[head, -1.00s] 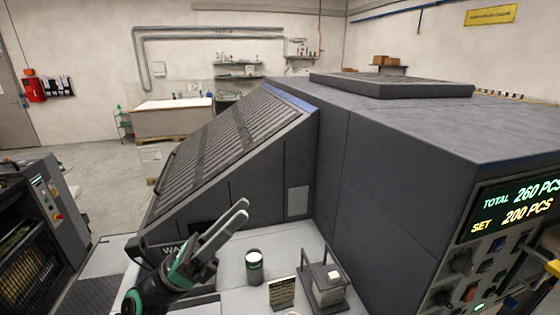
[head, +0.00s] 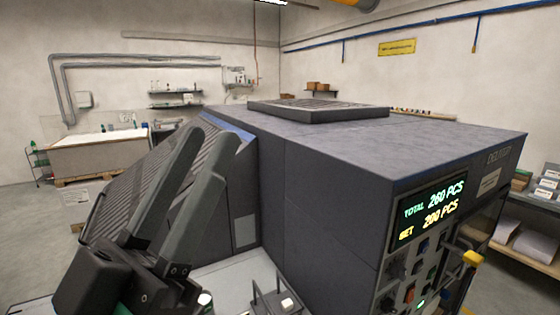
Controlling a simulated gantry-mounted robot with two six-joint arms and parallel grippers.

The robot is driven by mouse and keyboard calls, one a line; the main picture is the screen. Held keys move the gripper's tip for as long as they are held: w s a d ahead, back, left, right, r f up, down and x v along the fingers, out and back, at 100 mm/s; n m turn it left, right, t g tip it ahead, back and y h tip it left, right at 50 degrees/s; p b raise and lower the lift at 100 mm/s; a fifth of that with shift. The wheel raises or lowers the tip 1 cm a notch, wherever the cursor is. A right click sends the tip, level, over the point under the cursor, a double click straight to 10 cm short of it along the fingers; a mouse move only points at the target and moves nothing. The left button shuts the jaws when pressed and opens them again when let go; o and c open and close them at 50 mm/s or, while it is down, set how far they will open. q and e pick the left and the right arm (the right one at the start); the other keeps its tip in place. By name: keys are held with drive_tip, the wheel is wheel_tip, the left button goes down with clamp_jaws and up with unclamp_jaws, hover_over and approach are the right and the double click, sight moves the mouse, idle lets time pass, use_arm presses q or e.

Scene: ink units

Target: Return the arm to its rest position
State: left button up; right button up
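My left gripper (head: 205,142) is in the lower left of the head view, close to the camera and pointing up. Its two long dark fingers stand apart with nothing between them, so it is open and empty. It hides part of the ribbed slope of the large dark grey machine (head: 330,215) behind it. My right gripper and arm are not in view.
A jar with a white top (head: 205,299) and a wire-framed holder (head: 274,302) stand on the pale ledge (head: 238,268) below the machine. The control panel's lit display (head: 432,209) is at right. A shelf with paper stacks (head: 525,240) stands beyond.

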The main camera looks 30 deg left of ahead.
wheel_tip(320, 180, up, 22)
drive_tip(key=p, duration=2)
drive_tip(key=shift+p, duration=0.4)
